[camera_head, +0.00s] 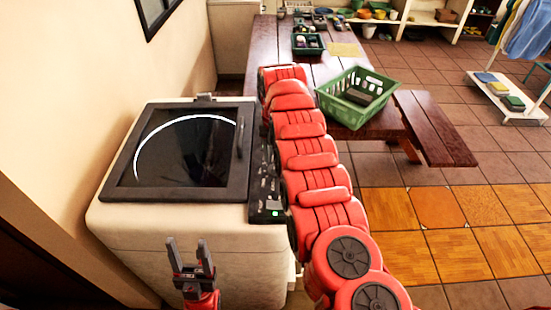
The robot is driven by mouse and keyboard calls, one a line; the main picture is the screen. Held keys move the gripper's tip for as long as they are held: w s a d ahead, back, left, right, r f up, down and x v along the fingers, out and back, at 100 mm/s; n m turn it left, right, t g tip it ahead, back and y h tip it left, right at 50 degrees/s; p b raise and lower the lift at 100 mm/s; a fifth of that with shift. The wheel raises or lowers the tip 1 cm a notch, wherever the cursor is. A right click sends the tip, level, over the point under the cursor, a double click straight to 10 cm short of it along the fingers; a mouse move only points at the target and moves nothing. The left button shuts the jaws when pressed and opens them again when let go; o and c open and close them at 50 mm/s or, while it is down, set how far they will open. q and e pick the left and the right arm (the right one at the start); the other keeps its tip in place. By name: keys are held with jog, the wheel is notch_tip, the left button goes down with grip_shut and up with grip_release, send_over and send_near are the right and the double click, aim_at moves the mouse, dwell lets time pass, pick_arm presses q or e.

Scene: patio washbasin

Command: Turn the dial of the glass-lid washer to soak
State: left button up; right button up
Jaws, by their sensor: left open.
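The glass-lid washer (115,218) is a cream box at the left with a dark-framed glass lid (180,160), which is shut. Its black control panel (263,188) runs along the right side of the top, with small markings and a lit green spot. I cannot make out the dial; my right arm covers part of the panel's right edge. My left gripper (186,243) is open and empty, fingers up, in front of the washer's near face and apart from the panel. My red right arm stretches past the panel's right side; its gripper does not show.
A wooden table (334,60) behind the washer bears a green basket (356,96) and a dark green tray (308,44). A bench (434,128) stands at its right. A wall closes off the left. The tiled floor (450,215) at the right is clear.

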aim_at(275, 167)
jog(key=shift+f, duration=1.25)
jog(key=shift+w, duration=0.1)
grip_shut()
